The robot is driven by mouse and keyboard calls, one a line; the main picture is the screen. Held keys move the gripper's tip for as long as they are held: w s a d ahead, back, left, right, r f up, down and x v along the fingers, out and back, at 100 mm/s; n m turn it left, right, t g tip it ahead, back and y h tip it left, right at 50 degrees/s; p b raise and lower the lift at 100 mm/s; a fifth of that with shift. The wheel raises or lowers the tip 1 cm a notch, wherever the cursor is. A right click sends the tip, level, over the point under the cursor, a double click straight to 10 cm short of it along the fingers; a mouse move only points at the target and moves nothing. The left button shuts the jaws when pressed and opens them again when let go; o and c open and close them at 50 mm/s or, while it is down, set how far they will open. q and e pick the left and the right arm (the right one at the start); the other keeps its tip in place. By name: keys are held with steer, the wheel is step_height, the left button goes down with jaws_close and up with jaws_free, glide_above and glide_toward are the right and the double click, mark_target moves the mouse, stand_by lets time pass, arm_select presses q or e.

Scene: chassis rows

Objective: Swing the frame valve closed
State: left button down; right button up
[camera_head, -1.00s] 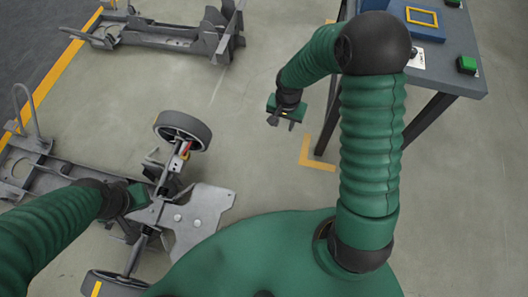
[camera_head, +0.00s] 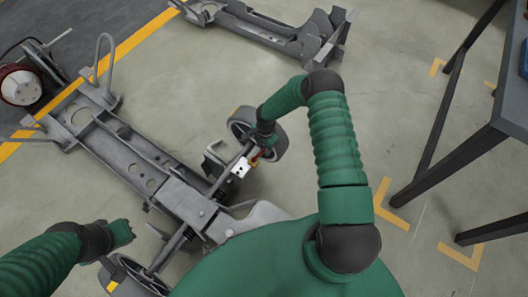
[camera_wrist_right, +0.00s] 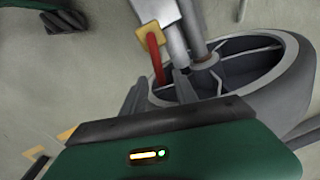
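The valve is a small white block (camera_head: 240,168) with a red handle (camera_head: 256,157), mounted on the axle beside a grey wheel (camera_head: 277,127). In the right wrist view the red handle (camera_wrist_right: 155,58) hangs from a yellow piece (camera_wrist_right: 148,34) beside the grey axle rod. My right gripper (camera_head: 266,141) is at the wheel, just above the handle, and partly hides it. In the right wrist view its dark fingers (camera_wrist_right: 158,90) look apart, close below the handle; contact is unclear. My left gripper (camera_head: 122,233) is left of the chassis, its fingers not distinct.
The grey chassis frame (camera_head: 130,160) runs from upper left to my body. A second frame (camera_head: 265,30) lies at the back. A dark table (camera_head: 490,135) stands at right. A red and white drum (camera_head: 20,86) is at far left. Floor between frame and table is clear.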

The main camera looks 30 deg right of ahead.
steer(key=shift+a+f, duration=0.55)
steer(key=shift+f, duration=0.2)
steer(key=shift+d+f, duration=0.1)
steer(key=shift+d, duration=0.15)
steer(key=shift+d+f, duration=0.1)
steer(key=shift+d, duration=0.05)
steer(key=c, duration=0.4)
jaws_close()
steer(key=shift+a, duration=0.2)
steer(key=shift+w+a, duration=0.1)
steer(key=shift+a, duration=0.05)
